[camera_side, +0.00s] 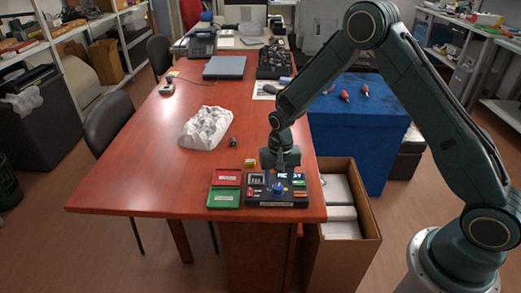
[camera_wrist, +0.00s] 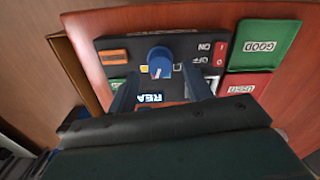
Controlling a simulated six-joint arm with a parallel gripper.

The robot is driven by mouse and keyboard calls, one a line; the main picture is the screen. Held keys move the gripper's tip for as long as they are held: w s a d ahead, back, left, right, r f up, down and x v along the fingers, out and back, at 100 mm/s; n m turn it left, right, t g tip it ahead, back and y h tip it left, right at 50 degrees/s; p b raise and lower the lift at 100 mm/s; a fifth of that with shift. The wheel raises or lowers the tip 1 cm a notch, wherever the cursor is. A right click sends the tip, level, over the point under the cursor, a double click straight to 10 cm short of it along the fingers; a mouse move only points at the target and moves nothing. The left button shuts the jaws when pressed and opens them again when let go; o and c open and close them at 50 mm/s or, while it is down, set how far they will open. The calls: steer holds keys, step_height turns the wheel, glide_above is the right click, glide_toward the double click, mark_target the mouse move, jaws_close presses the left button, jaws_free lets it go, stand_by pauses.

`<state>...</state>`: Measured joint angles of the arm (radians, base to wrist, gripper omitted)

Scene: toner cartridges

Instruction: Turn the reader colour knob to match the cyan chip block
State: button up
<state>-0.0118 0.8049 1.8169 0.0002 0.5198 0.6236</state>
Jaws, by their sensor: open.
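The reader (camera_side: 262,201) is a black box near the table's front edge; it also fills the top of the wrist view (camera_wrist: 187,44). Its blue knob (camera_wrist: 160,60) stands up from the panel (camera_side: 278,188), its white pointer toward the lower edge of the wrist view. Small yellow and white marks lie beside it. My gripper (camera_wrist: 160,88) is open and empty, its fingers apart over the panel on the lit-display side of the knob; in the side view it hangs just behind the knob (camera_side: 281,167). I cannot make out a cyan chip block.
A red tray (camera_side: 227,178) and a green tray (camera_side: 223,197) lie left of the reader. A white crumpled heap (camera_side: 205,128) is farther back. The front-left table is clear.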

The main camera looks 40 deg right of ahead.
mark_target(278, 190)
steer(key=shift+f, duration=1.3)
steer(key=c, duration=1)
